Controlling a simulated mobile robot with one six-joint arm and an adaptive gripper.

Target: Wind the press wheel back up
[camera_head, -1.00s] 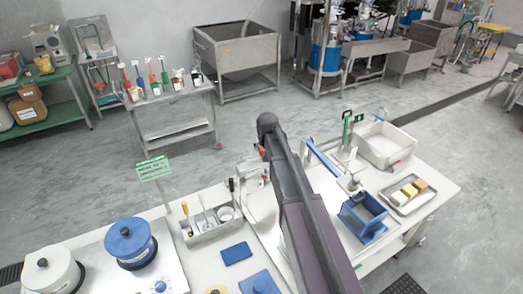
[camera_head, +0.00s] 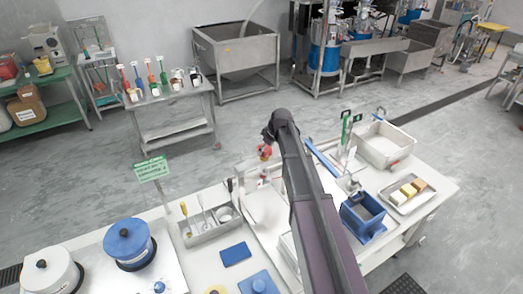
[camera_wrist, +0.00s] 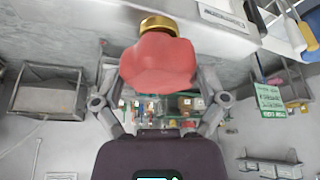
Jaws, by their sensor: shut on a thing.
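The press wheel shows as a red, lobed knob (camera_wrist: 158,62) on a brass collar (camera_wrist: 159,24) in the wrist view. My gripper (camera_wrist: 158,75) has one finger on each side of the knob and is shut on it. In the head view the red knob (camera_head: 264,152) is small, beside the end of my arm, above the pale table. My arm hides part of the press, and the fingers are too small to make out there.
A blue open box (camera_head: 362,218), a tray of blocks (camera_head: 408,194) and a white bin (camera_head: 386,146) stand on the right of the table. A tool caddy (camera_head: 212,222) and a blue-lidded pot (camera_head: 130,243) stand left. A green sign (camera_head: 151,169) rises at the back edge.

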